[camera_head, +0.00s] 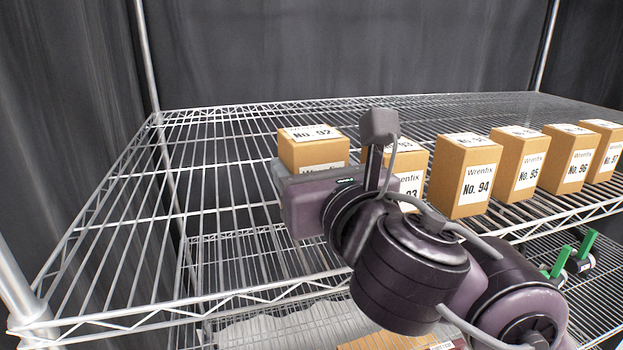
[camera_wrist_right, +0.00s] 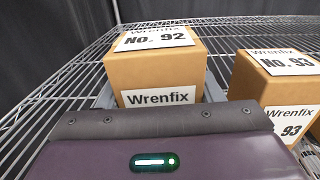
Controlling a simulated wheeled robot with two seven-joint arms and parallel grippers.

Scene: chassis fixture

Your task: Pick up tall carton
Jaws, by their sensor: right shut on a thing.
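A brown carton marked No. 92 (camera_head: 312,153) is at the left end of a row of cartons at the wire shelf. It also shows in the wrist view (camera_wrist_right: 155,70), upright, with its front label reading Wrenfix. My right gripper (camera_wrist_right: 158,92) is shut on this carton, with a grey finger along each side. In the head view the gripper body and wrist cover the carton's lower part. Its base is hidden, so I cannot tell whether it touches the shelf. My left gripper is not in view.
Carton No. 93 (camera_wrist_right: 275,80) stands close on the right, partly behind my arm in the head view. Cartons No. 94 (camera_head: 465,178), 95 (camera_head: 520,165), 96 (camera_head: 568,160) and 97 (camera_head: 605,150) continue rightward. The wire shelf (camera_head: 130,230) is bare on the left.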

